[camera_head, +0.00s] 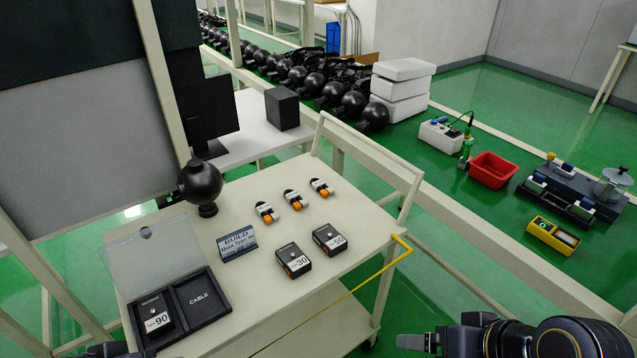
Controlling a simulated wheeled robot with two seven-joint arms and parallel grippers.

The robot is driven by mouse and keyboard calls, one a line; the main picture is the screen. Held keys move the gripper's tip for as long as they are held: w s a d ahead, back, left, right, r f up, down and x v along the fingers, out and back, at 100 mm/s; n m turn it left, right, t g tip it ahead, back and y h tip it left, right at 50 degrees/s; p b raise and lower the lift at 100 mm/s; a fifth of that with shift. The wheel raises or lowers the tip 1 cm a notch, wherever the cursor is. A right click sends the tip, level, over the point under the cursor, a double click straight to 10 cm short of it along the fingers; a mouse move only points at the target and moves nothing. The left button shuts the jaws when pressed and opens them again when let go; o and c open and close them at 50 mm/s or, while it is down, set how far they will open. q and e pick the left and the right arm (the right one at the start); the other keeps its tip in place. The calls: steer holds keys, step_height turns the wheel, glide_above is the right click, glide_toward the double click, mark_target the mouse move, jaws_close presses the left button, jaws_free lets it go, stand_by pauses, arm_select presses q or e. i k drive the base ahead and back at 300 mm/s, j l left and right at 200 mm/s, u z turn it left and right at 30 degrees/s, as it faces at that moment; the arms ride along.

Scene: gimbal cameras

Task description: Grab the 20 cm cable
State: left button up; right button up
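No label reading 20 shows. My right gripper (412,342) is at the bottom right, off the cart, apart from the boxes. My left gripper (103,350) shows only partly at the bottom left edge, near the case. Whether either is open is unclear.
The cream cart (245,290) also holds a BUILD sign (237,243), several small white-and-orange parts (293,200) and a black ball (200,182) at its far left. A red bin (493,170) is on the green floor.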

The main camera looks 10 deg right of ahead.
mark_target(292, 196)
steer(key=i+l, duration=0.1)
steer(key=l, duration=0.2)
steer(key=i+l, duration=0.1)
steer(key=l, duration=0.5)
steer(key=i+l+u, duration=0.1)
steer(key=l+u, duration=0.15)
steer(key=u, duration=0.25)
steer(key=l+u, duration=0.25)
steer(key=u, duration=0.25)
steer(key=l+u, duration=0.3)
steer(key=u, duration=0.15)
steer(key=i+u, duration=0.25)
steer(key=i+j+u, duration=0.1)
steer(key=i+u, duration=0.15)
